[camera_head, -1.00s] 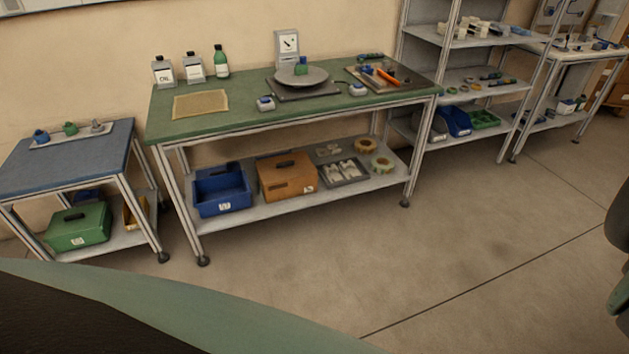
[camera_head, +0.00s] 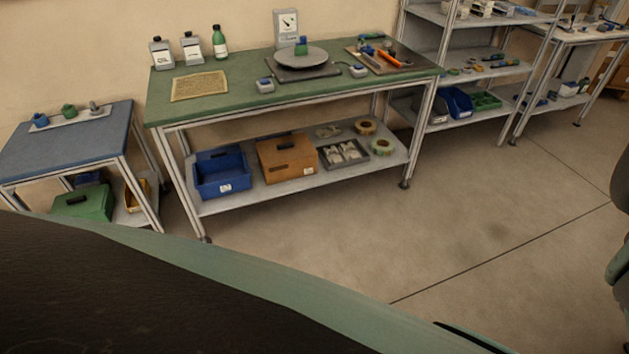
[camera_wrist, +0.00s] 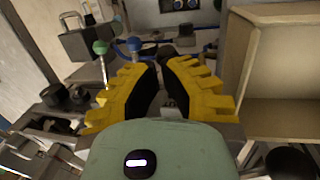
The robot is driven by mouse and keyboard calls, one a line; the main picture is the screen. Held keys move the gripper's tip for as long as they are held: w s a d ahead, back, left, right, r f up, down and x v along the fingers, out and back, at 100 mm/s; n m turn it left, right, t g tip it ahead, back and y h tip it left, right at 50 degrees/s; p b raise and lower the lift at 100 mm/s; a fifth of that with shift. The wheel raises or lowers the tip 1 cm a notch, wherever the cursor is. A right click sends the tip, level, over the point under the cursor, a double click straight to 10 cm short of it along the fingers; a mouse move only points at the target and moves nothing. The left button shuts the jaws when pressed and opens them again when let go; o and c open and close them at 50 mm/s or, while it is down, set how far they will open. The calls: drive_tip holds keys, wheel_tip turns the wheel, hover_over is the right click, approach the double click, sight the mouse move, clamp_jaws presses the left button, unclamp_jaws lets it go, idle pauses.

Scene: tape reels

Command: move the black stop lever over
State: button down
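I cannot make out a black stop lever for certain in either view. My gripper (camera_wrist: 160,64) shows in the wrist view with two yellow fingers and dark inner pads. The fingertips are close together, and nothing is clearly held; I cannot tell whether they meet. Beyond the fingers, at the upper left, is a rod with a green knob (camera_wrist: 100,47), beside a blue knob (camera_wrist: 134,44). In the head view, a grey round plate (camera_head: 302,58) sits on a green-topped bench (camera_head: 220,104), with a green and blue piece on it.
A blue-topped table (camera_head: 70,146) stands left of the bench, and a metal shelf rack (camera_head: 462,82) stands right. A blue bin (camera_head: 222,176) and brown box (camera_head: 288,160) are below the bench. Open floor (camera_head: 480,210) lies in front. A tan open box (camera_wrist: 292,70) is at right in the wrist view.

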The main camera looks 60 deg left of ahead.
drive_tip(key=shift+w+a+f+h+p, duration=0.15)
drive_tip(key=shift+a+h+p, duration=0.15)
drive_tip(key=shift+h+p, duration=0.3)
drive_tip(key=shift+w+a+f+h+p, duration=0.1)
drive_tip(key=shift+a+f+h+p, duration=0.3)
drive_tip(key=shift+h+p, duration=0.35)
drive_tip(key=shift+a+f+g+h, duration=0.15)
drive_tip(key=shift+f+g+h, duration=0.35)
drive_tip(key=shift+f+h, duration=0.45)
drive_tip(key=shift+r, duration=0.3)
drive_tip(key=shift+r+p, duration=0.7)
drive_tip(key=shift+p, duration=0.05)
